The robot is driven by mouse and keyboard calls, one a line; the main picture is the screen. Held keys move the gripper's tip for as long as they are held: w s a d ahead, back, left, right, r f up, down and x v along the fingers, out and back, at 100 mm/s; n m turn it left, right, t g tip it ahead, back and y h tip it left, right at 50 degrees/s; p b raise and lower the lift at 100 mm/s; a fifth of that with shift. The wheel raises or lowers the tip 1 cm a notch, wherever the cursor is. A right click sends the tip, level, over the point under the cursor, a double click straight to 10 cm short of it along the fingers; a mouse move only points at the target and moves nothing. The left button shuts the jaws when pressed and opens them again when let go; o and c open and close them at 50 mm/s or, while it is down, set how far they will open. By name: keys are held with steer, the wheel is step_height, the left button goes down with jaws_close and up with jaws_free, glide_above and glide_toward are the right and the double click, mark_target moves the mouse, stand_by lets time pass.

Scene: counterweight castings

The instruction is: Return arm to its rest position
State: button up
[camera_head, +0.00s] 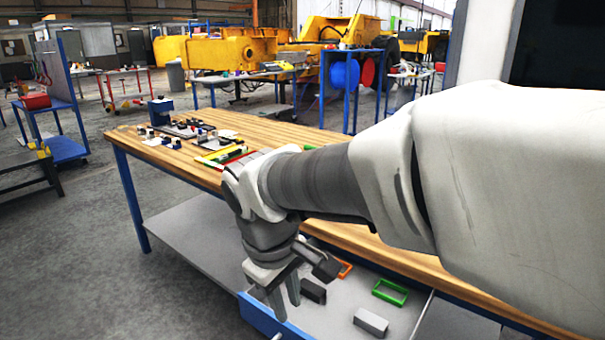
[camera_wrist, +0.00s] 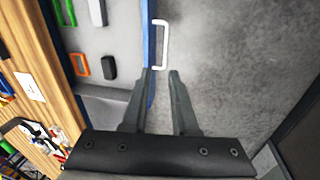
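My gripper (camera_head: 286,308) hangs fingers-down at the blue front edge of an open drawer (camera_head: 262,318). In the wrist view my gripper (camera_wrist: 160,72) is open, with a clear gap and nothing between its fingers.
The drawer holds a grey block (camera_head: 371,321), a dark block (camera_head: 313,291), a green frame (camera_head: 389,292) and an orange frame (camera_head: 344,269). Small parts and a blue vise-like item (camera_head: 160,110) stand on the bench's far end. Open floor (camera_head: 80,260) lies to the left.

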steer(key=s+d+r+m+t+p, duration=0.2)
steer(key=s+d+r+m+p, duration=0.2)
steer(key=d+r, duration=0.3)
steer(key=s+d+r+m+t+y+p, duration=0.1)
steer(key=s+d+r+m+p, duration=0.3)
steer(key=d, duration=0.6)
step_height(320, 180, up, 3)
steer(key=shift+s+f+m+t+p, duration=0.15)
steer(key=shift+s+m+t+p, duration=0.25)
steer(key=shift+m+p, duration=0.6)
